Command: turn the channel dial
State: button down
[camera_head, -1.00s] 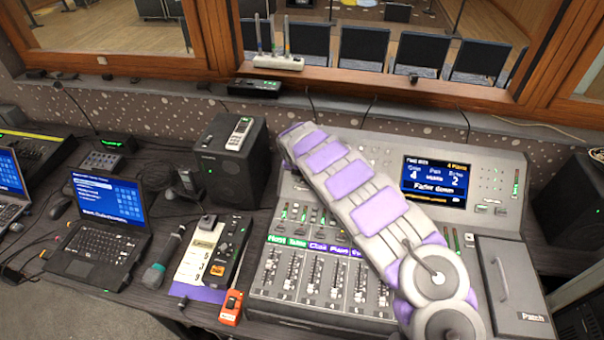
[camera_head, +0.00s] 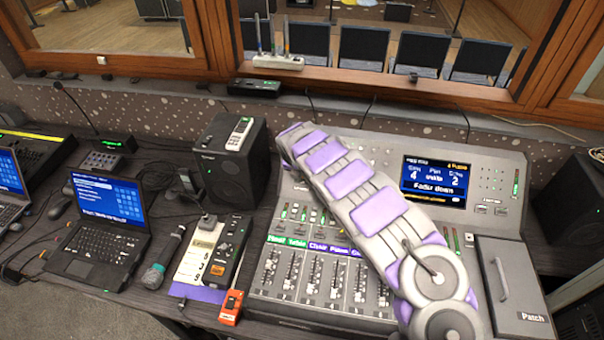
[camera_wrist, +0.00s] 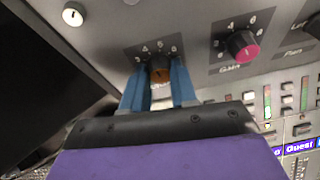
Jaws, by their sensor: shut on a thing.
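The channel dial (camera_wrist: 159,70) is an orange-brown knob with a ring of numbers around it, at the upper middle of the wrist view. My gripper (camera_wrist: 160,82) has its two blue fingers on either side of this knob and is shut on it. In the head view my white and purple arm reaches over the mixing console (camera_head: 262,302) and hides the gripper and the dial. A pink knob (camera_wrist: 243,46) marked Gain sits to the right of the dial in the wrist view.
The console screen (camera_head: 434,182) reads "Fader down". Several channel faders (camera_head: 312,275) stand in front of my arm. A Patch box (camera_head: 513,285) is at the right.

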jog(key=shift+s+f, duration=0.1)
jog(key=c, duration=0.9)
grip_release()
jog(key=shift+a, duration=0.1)
jog(key=shift+r, duration=0.2)
jog(key=p+v, duration=0.3)
jog(key=v, duration=1.4)
